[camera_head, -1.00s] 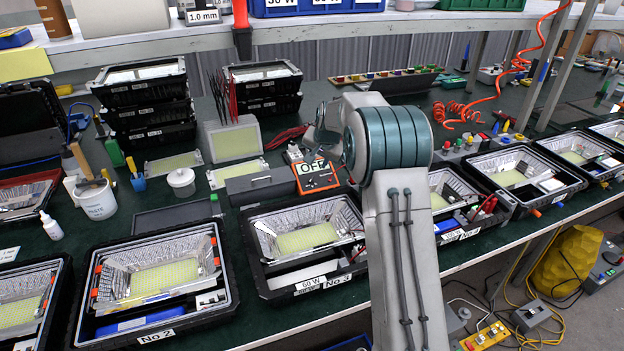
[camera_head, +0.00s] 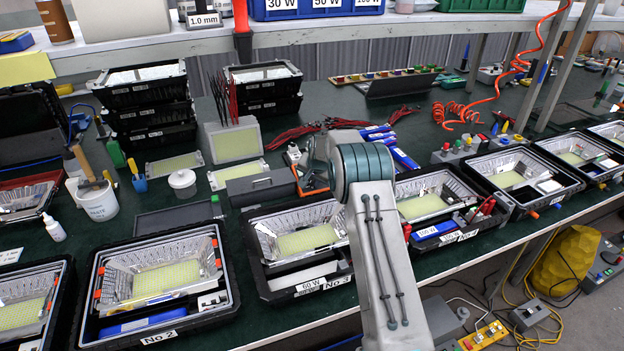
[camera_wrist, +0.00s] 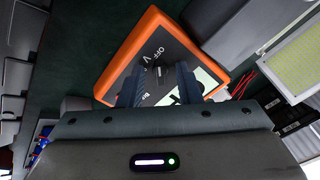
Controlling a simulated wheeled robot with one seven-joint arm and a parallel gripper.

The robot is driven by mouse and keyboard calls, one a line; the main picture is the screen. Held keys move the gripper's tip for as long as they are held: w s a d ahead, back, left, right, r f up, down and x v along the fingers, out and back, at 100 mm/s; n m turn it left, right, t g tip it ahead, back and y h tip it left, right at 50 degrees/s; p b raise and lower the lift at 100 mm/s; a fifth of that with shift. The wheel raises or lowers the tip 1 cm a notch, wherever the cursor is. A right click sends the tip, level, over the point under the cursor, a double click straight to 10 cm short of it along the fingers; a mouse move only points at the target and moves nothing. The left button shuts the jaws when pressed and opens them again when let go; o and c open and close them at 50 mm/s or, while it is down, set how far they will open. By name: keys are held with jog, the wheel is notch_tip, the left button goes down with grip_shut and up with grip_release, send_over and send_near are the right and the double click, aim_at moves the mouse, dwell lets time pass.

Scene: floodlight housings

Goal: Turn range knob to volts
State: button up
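The orange range meter (camera_wrist: 205,90) lies below my gripper in the wrist view, with a black face marked OFF and V. A dark range knob (camera_wrist: 160,72) with a pale mark shows between the fingers; its exact pointing is hard to read. My gripper (camera_wrist: 160,78) has its two dark fingers apart, one on each side of the knob; I see no clear contact. The white display (camera_wrist: 207,82) is partly hidden by a finger.
A grey box (camera_head: 261,187) stands left of the meter. Open floodlight housings (camera_head: 302,243) line the bench front. Red and black leads (camera_head: 300,131) and blue-and-white boxes (camera_head: 385,137) lie behind my arm. Stacked black housings (camera_head: 150,105) stand at back left.

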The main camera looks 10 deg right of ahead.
grip_shut()
jog(key=shift+f+n+b, duration=0.15)
jog(key=shift+n+b, duration=0.15)
jog(key=shift+b, duration=0.05)
jog(key=shift+f+n+b, duration=0.1)
jog(key=shift+n+b, duration=0.4)
jog(key=shift+b, duration=0.15)
jog(key=shift+n+b, duration=0.95)
jog(key=shift+n, duration=0.25)
jog(key=n+b, duration=0.1)
jog(key=n, duration=0.1)
jog(key=n+b, duration=0.1)
jog(key=n, duration=0.1)
jog(key=shift+d+r+n, duration=0.15)
jog(key=shift+r+n, duration=0.05)
jog(key=shift+n, duration=0.1)
